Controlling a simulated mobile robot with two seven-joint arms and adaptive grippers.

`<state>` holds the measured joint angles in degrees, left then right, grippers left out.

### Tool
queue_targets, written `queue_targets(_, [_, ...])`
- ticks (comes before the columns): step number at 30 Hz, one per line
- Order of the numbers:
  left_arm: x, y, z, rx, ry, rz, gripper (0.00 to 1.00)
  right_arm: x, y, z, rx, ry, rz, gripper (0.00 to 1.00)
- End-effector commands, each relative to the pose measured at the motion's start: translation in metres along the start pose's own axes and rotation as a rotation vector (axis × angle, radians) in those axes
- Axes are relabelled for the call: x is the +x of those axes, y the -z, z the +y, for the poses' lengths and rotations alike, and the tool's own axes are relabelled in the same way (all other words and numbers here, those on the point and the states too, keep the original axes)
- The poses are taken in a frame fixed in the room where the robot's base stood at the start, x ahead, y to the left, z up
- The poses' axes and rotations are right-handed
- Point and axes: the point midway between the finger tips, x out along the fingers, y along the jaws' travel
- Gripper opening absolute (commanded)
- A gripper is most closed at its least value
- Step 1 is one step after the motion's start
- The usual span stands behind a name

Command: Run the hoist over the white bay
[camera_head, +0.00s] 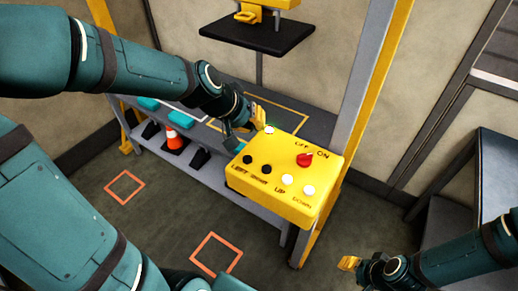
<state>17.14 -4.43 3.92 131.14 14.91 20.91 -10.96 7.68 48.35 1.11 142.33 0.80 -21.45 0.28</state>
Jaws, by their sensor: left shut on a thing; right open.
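A yellow control box (318,184) stands in the middle, with a red OFF/ON knob (304,160), two black buttons (257,165) and two white buttons (298,185) labelled UP and DOWN. My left gripper (250,126) is at the box's far left corner, shut on its edge; the arm partly hides the contact. A yellow fitting with a hook (249,16), likely part of the hoist, shows at the top above a dark plate (258,37). A pale-outlined bay is partly hidden behind my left arm on the grey bench (318,121). My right gripper (349,263) is open and empty at lower right.
A yellow-outlined bay (290,123) is on the bench. A grey and yellow post (366,90) rises behind the box. Orange squares (125,187) mark the floor. A dark cabinet (497,165) stands at right.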

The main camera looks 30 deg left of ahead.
Motion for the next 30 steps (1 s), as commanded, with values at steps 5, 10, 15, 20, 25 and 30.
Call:
queue_targets(5, [-0.003, 0.002, 0.0, -0.001, -0.001, 0.004, 0.0, -0.001, 0.0, 0.0, 0.0, 0.0, 0.0, 0.47])
queue_targets(10, [-0.003, 0.002, 0.0, -0.001, -0.001, 0.004, 0.0, 0.0, 0.0, 0.0, 0.0, 0.0, 0.0, 0.47])
queue_targets(15, [-0.001, 0.0, -0.001, -0.001, -0.001, 0.004, 0.0, 0.002, 0.0, 0.001, 0.0, 0.0, 0.0, 0.47])
queue_targets(20, [0.006, -0.004, -0.005, -0.001, -0.001, 0.003, 0.0, 0.01, -0.002, 0.003, 0.0, -0.001, -0.001, 0.47])
queue_targets(25, [0.021, -0.012, -0.013, -0.002, -0.001, 0.003, 0.0, 0.025, -0.005, 0.009, -0.002, -0.003, -0.004, 0.47])
queue_targets(30, [0.04, -0.021, -0.023, -0.002, 0.0, 0.004, 0.0, 0.042, -0.014, 0.015, -0.007, -0.001, -0.023, 0.47])
